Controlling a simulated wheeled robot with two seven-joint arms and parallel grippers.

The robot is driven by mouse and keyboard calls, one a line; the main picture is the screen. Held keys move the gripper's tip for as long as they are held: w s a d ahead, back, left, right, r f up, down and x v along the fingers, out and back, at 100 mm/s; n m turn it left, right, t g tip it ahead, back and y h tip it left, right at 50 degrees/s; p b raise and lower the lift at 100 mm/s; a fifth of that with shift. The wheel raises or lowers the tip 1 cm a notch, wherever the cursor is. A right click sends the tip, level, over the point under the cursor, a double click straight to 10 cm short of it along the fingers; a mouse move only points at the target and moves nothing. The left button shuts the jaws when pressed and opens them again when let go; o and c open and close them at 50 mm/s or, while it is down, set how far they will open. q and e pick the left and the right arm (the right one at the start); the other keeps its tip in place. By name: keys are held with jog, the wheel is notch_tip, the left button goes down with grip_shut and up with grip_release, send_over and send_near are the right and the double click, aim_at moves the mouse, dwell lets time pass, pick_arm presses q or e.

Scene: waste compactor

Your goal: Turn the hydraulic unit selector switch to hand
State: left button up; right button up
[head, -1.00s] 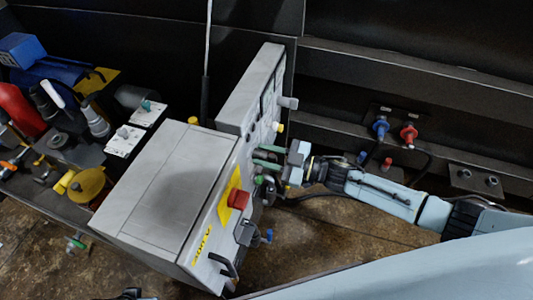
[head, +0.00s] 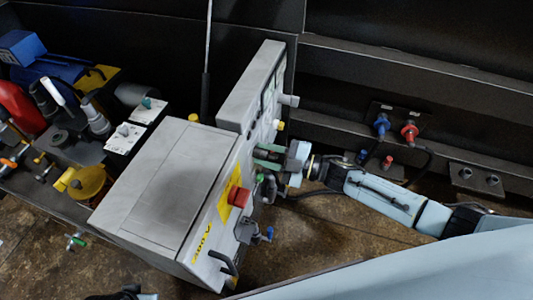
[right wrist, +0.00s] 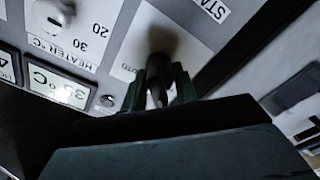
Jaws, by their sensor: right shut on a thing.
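The grey control cabinet (head: 165,185) stands mid-view in the head view, with its switch panel facing right. My right gripper (head: 262,158) reaches that panel from the right. In the right wrist view, its green fingers (right wrist: 160,88) are shut on a black selector knob (right wrist: 157,68), one finger on each side.
A red button on a yellow plate (head: 238,197) and a black handle (head: 225,265) are below my right gripper on the cabinet. A heater dial (right wrist: 50,14) is beside the knob. Blue (head: 381,124) and red (head: 409,133) connectors are on the wall at right.

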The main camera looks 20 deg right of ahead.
pick_arm(q)
jog(key=shift+s+f, duration=0.1)
jog(key=shift+s, duration=0.15)
pick_arm(e)
jog(key=shift+d, duration=0.1)
pick_arm(q)
jog(key=shift+d, duration=0.1)
pick_arm(e)
jog(key=o, duration=0.6)
pick_arm(q)
jog(key=shift+w, duration=0.1)
pick_arm(e)
jog(key=shift+s, duration=0.1)
